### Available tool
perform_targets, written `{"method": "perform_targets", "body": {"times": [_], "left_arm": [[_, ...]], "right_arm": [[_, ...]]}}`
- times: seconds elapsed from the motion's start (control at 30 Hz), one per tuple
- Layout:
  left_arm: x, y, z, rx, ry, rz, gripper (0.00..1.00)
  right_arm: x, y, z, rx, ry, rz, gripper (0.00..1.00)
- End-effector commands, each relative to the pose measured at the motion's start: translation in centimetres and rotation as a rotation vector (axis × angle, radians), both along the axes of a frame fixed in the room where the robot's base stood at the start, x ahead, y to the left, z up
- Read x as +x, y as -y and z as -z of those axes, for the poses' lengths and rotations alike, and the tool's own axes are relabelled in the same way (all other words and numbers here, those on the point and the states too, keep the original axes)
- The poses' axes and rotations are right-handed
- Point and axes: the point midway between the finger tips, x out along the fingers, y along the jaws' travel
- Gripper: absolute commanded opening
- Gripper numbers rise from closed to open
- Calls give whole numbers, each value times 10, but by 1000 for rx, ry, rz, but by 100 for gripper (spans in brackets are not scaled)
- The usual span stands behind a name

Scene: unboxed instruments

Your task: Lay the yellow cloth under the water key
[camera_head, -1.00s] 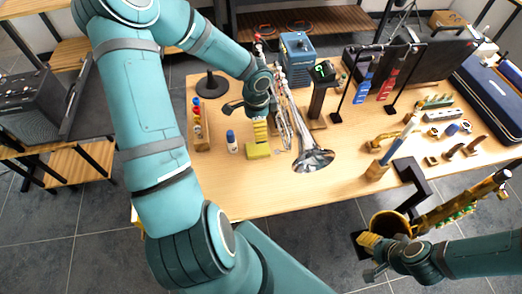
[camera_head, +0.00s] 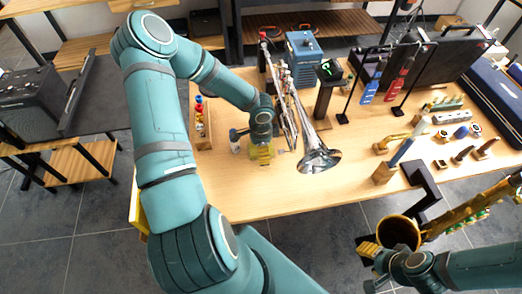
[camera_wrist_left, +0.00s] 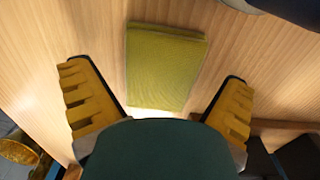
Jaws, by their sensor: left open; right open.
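The folded yellow cloth (camera_wrist_left: 165,65) lies flat on the wooden table, just beyond and between the fingers of my left gripper (camera_wrist_left: 155,78) in the left wrist view. That gripper is open, with nothing held. In the head view my left gripper (camera_head: 262,154) hangs over the cloth and hides most of it. My right gripper (camera_head: 368,266) is open and empty at lower right, off the table's front edge.
A blue box (camera_head: 303,55) is behind the trumpet. A brass instrument (camera_head: 470,208) is near my right arm. The table's front left is clear.

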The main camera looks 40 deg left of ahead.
Motion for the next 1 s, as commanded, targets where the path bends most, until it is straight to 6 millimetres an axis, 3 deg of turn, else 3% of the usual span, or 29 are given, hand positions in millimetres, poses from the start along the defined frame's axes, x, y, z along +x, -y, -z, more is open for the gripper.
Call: {"method": "perform_targets", "body": {"times": [0.23,0.4,0.77,1.0], "left_arm": [[0,0,1,1,1,-1,100],[0,0,1,1,1,0,41],[1,0,-2,2,1,0,41],[1,-1,-39,5,4,-1,41]], "right_arm": [[0,0,0,0,-1,0,47],[0,0,0,0,-1,0,47],[0,0,-1,0,0,0,47],[3,0,-11,-2,6,4,47]]}}
